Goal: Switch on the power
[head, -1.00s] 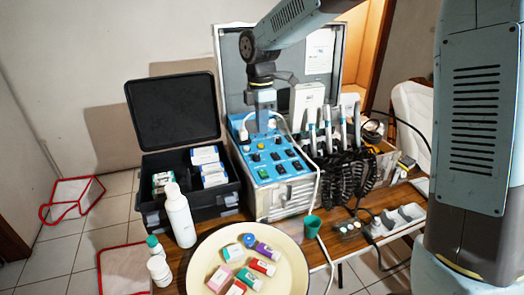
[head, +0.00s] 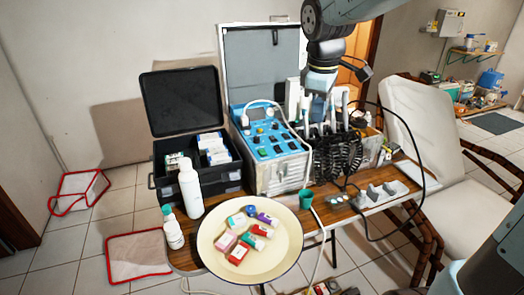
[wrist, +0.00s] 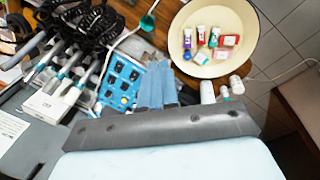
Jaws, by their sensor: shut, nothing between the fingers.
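The portable dental unit has a blue control panel (head: 268,141) with several dark switches or knobs, set in an open metal case (head: 285,176). The panel also shows in the wrist view (wrist: 116,87), partly covered by my fingers. I cannot tell which control is the power switch, or its state. My gripper (head: 319,92) points down above the handpieces, right of the panel and apart from it. Its blue fingers (wrist: 158,88) are shut and empty in the wrist view.
Handpieces (head: 333,115) with black coiled cords stand right of the panel. A power strip (head: 382,194) lies on the table's right. A cream tray (head: 215,238) with small boxes, a white bottle (head: 190,188) and an open black case (head: 181,104) are nearby. A white chair (head: 432,130) stands right.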

